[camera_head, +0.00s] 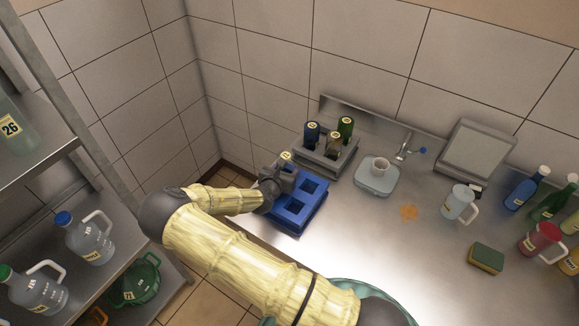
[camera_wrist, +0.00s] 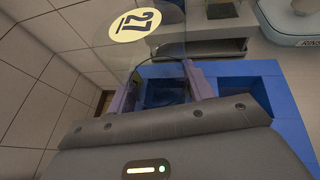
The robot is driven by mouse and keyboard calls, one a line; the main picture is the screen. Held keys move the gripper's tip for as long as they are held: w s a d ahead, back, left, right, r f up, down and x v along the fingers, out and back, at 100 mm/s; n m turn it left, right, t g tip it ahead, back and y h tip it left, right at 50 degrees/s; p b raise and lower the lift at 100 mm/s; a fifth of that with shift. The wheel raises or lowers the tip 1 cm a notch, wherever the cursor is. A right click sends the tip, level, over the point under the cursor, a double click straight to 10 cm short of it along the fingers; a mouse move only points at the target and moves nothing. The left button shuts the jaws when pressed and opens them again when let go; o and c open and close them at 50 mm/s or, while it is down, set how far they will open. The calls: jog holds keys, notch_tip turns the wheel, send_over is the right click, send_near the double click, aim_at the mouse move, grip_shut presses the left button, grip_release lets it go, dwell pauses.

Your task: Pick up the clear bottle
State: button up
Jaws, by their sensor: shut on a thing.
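The clear bottle (camera_wrist: 165,45) is see-through, with a round yellow label reading 27, and stands between the two fingers of my gripper (camera_wrist: 160,88) in the wrist view. My gripper is shut on it. In the head view the bottle's pale yellow top (camera_head: 286,156) shows just above my gripper (camera_head: 283,174), at the left rear of the blue rack (camera_head: 303,214). The bottle's lower part is hidden, so I cannot tell whether its base sits in a rack pocket. Other square pockets of the rack look empty.
A grey rack (camera_head: 330,158) with blue, green and olive bottles stands just behind. A scale (camera_head: 377,182) with a small cup is to its right. A jug (camera_head: 460,203), sponge (camera_head: 486,258) and more bottles stand at right. Shelves with jugs (camera_head: 88,238) are at left.

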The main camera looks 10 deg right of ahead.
aim_at(286, 155)
jog(key=shift+r, duration=0.15)
notch_tip(286, 155, up, 10)
jog(key=shift+f+b, duration=0.1)
jog(key=shift+b, duration=1.15)
jog(key=shift+w, duration=0.1)
